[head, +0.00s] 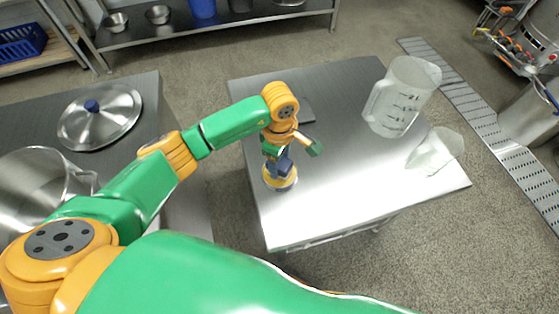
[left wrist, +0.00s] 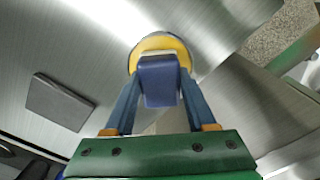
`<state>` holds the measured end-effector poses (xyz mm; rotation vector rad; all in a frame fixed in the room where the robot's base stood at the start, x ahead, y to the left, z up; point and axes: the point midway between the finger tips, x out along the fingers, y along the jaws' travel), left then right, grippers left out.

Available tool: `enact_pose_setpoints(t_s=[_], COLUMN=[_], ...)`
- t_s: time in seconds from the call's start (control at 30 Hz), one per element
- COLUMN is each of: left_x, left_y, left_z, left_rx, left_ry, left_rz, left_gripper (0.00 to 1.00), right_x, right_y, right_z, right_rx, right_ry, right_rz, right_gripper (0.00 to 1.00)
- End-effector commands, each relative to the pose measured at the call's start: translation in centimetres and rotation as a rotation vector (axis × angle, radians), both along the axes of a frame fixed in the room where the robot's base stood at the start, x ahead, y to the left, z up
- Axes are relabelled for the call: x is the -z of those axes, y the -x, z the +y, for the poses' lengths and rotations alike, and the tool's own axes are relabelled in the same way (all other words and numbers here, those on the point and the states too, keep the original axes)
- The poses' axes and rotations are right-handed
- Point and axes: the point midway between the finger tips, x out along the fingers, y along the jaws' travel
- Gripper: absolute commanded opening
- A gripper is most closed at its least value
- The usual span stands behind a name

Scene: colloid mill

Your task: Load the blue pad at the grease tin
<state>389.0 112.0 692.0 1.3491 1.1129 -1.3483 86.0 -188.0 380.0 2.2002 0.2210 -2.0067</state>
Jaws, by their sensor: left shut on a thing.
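My left gripper (head: 283,158) is over the near left part of the steel table, pointing down. It is shut on the blue pad (left wrist: 160,82), a dark blue block between its two fingers in the left wrist view. The grease tin (head: 281,184) is a low round tin right below the pad, with yellow grease (left wrist: 176,42) showing in the left wrist view. The pad covers part of the tin, and its lower end is at or just above the grease; I cannot tell whether it touches. My right gripper is not in view.
A dark grey flat plate (head: 306,110) lies behind the gripper on the steel table (head: 345,190). A clear measuring jug (head: 398,98) and a translucent piece (head: 436,152) stand at the right. A left-hand counter holds a lid (head: 100,118) and a steel pot (head: 38,190). The table's front middle is clear.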

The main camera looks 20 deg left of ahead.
Motion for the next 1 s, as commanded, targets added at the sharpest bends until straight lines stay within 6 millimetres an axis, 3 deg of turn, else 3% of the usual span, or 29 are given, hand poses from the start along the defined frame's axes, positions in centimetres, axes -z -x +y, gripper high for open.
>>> enact_pose_setpoints(t_s=[1.0], left_x=[0.82], left_y=[0.00], left_z=[0.01], left_rx=[0.000], left_ry=[0.000], left_rz=[0.000], left_gripper=[0.11], right_x=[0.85], right_y=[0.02], right_z=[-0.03], right_rx=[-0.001], right_ry=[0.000], right_rz=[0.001], right_gripper=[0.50])
